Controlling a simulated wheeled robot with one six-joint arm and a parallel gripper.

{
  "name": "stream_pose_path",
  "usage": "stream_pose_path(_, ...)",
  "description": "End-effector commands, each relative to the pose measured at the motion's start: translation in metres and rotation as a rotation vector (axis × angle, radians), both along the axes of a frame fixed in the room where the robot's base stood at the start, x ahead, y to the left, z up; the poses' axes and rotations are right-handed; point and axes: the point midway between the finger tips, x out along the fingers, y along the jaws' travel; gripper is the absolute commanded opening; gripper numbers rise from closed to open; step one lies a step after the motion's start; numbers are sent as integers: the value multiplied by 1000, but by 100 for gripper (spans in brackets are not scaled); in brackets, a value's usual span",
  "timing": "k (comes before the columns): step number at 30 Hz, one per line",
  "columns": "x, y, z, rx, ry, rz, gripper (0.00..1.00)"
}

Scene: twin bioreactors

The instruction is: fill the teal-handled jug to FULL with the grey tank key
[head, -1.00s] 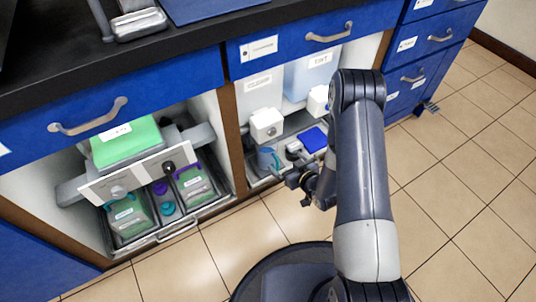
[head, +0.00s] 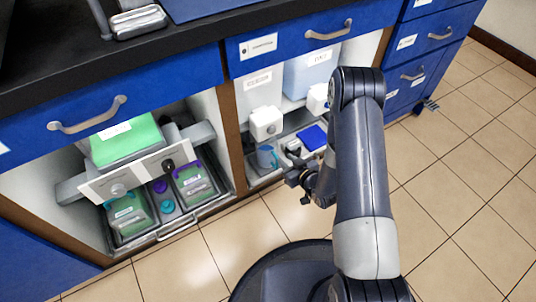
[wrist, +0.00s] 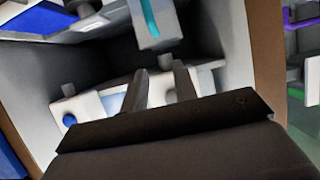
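The teal-handled jug (head: 266,158) stands low in the right-hand cabinet bay, below the left white dispenser (head: 265,123). In the wrist view, which looks upside down, the jug (wrist: 152,22) with its teal handle strip shows at the top, apart from my fingers. The grey key (head: 271,131) is on the front of the left dispenser; my fingers partly cover that area in the wrist view. My gripper (head: 302,180) is in front of the bay. In the wrist view its two fingers (wrist: 160,88) are apart with nothing between them. The jug's liquid level cannot be seen.
A second dispenser (head: 317,99) with a blue key (wrist: 69,120) is beside the first. A brown divider (head: 234,135) separates the left bay, which holds green-filled vessels (head: 130,217). The tiled floor (head: 450,180) is clear at right.

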Motion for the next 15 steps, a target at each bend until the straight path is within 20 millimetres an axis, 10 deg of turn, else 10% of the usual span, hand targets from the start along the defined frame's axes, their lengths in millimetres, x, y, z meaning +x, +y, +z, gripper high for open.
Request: stream_pose_path(15, 0, 0, 0, 0, 0, 0, 0)
